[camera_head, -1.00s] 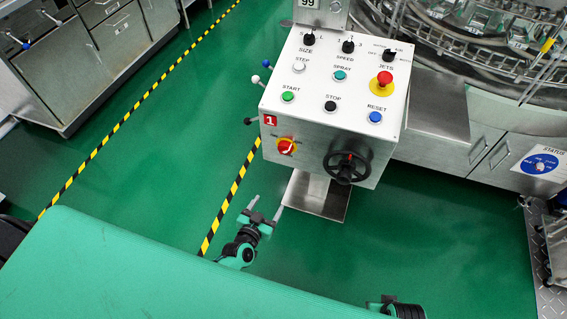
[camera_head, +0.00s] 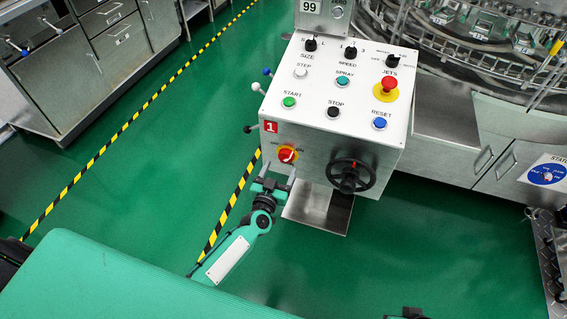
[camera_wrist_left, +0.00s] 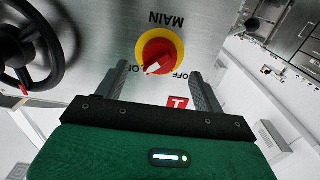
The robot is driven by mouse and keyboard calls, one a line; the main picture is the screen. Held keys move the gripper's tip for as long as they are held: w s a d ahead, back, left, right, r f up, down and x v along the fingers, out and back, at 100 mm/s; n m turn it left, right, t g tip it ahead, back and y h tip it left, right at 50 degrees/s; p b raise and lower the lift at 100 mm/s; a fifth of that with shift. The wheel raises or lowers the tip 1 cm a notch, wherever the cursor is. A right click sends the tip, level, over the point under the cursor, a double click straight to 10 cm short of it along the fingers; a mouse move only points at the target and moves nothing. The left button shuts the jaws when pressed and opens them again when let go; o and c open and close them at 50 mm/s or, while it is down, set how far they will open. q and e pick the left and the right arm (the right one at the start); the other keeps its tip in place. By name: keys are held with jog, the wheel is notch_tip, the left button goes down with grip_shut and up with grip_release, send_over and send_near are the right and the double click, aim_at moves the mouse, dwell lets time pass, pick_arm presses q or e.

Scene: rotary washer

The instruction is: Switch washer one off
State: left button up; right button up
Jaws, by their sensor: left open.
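The control box of washer one (camera_head: 325,100) carries a red "1" label (camera_head: 271,127) on its front. Below that label is the main switch, a red knob on a yellow ring (camera_head: 287,155). My left gripper (camera_head: 278,172) is open just in front of the switch. In the wrist view its two fingers (camera_wrist_left: 158,85) stand apart, one on each side below the knob; contact is not visible.
A black handwheel (camera_head: 350,175) sits right of the switch on the same front. Levers with ball ends (camera_head: 257,87) stick out at the box's left side. The box top holds buttons and a red emergency stop (camera_head: 389,83). Green floor is open to the left.

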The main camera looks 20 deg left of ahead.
aim_at(284, 161)
pick_arm(q)
jog(key=w, duration=0.3)
jog(key=shift+w+d, duration=0.1)
jog(key=shift+w, duration=0.15)
jog(key=shift+w+b, duration=0.3)
jog(key=shift+w, duration=0.15)
jog(key=c, duration=1)
pick_arm(e)
jog(key=shift+v, duration=0.95)
